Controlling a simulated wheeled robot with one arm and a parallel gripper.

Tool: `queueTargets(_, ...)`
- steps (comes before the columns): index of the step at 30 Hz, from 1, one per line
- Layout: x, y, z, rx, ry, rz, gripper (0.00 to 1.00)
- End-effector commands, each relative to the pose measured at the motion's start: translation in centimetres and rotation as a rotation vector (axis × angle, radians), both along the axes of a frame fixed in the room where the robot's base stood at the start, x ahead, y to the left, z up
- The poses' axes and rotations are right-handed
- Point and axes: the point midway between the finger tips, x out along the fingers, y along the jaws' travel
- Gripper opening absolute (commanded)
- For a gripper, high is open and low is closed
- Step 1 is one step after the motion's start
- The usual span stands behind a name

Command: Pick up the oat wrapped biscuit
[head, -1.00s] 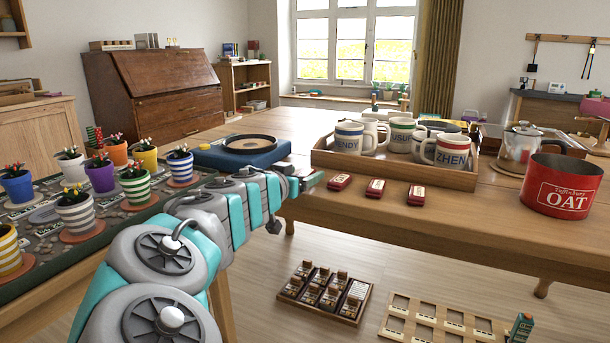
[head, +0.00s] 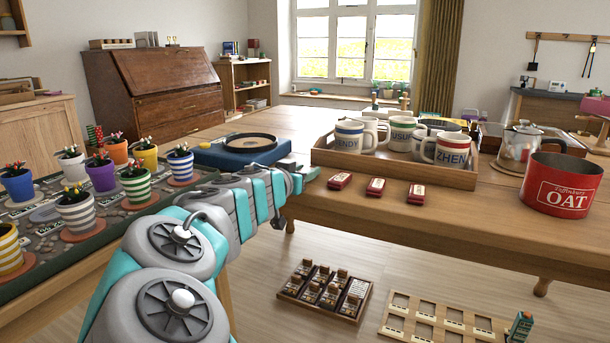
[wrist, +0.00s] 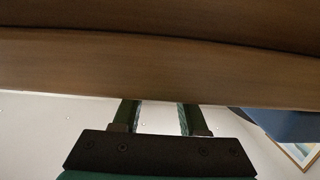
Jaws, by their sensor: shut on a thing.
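Three small red wrapped bars lie in a row near the table's front edge in the head view: a left one (head: 339,181), a middle one (head: 375,187) and a right one (head: 416,193). Their labels are too small to read, so I cannot tell which is oat. My gripper (head: 310,175) is just left of the left bar, at the table's near edge. In the wrist view my gripper (wrist: 160,112) has its two fingers apart, their ends meeting a brown wooden surface (wrist: 160,65). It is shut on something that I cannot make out.
A red tin marked OAT (head: 562,185) stands at the table's right. A wooden tray (head: 320,155) of mugs lies behind the bars. A blue record player (head: 215,157) is to the left. Striped plant pots (head: 77,216) crowd the left-hand surface.

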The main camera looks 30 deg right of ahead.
Motion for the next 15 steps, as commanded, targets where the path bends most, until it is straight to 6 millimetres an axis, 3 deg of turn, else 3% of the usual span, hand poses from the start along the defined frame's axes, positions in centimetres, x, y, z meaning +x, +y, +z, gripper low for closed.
queueTargets(5, 0.00, 0.00, -0.01, 0.000, 0.000, 0.000, 0.00)
queueTargets(15, 0.01, 0.01, 0.12, 0.001, -0.001, 0.000, 0.00)
